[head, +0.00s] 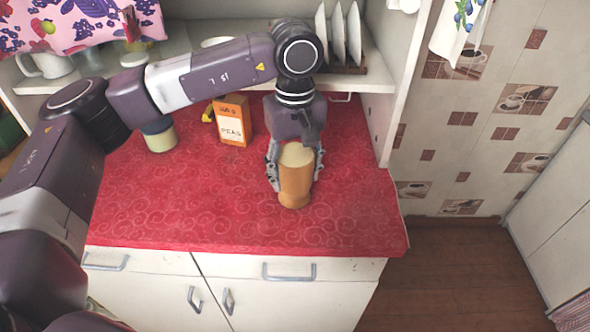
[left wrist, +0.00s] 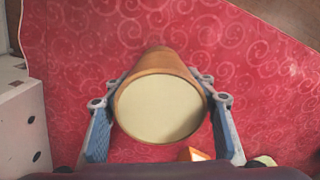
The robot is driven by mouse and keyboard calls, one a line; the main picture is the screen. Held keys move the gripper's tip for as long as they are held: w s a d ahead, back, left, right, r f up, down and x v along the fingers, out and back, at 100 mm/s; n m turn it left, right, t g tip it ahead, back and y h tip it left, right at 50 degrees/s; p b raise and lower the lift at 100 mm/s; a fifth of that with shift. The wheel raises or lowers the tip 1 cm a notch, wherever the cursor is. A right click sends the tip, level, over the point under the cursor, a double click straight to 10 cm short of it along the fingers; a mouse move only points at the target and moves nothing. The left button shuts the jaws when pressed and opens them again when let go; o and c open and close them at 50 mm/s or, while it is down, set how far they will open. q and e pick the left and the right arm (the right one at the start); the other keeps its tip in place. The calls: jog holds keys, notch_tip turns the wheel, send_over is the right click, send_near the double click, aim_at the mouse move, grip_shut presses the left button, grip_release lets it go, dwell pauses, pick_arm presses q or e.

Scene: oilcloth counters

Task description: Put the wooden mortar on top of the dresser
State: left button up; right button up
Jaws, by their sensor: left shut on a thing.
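The wooden mortar (head: 295,185) is an orange-brown cup shape with a pale top, standing upright on or just above the red counter near its right end. My left gripper (head: 295,172) comes down from above with one finger on each side of the mortar and is shut on it. In the left wrist view the mortar (left wrist: 160,105) sits between the two fingers, its pale round top facing the camera. I cannot tell whether its base touches the cloth. The red-topped cabinet (head: 240,225) has white drawers and doors below. My right gripper is not in view.
An orange peas box (head: 232,120) and a jar (head: 160,137) stand behind and left on the counter. A shelf above holds a white mug (head: 45,65) and upright plates (head: 338,35). The counter front is clear. Wooden floor (head: 460,275) lies to the right.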

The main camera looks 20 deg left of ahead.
pick_arm(q)
jog(key=o, duration=1.3)
jog(key=shift+f, duration=0.1)
jog(key=shift+o, duration=0.2)
jog(key=shift+r, duration=0.55)
notch_tip(320, 180, up, 11)
jog(key=b, duration=0.1)
jog(key=shift+b, duration=0.3)
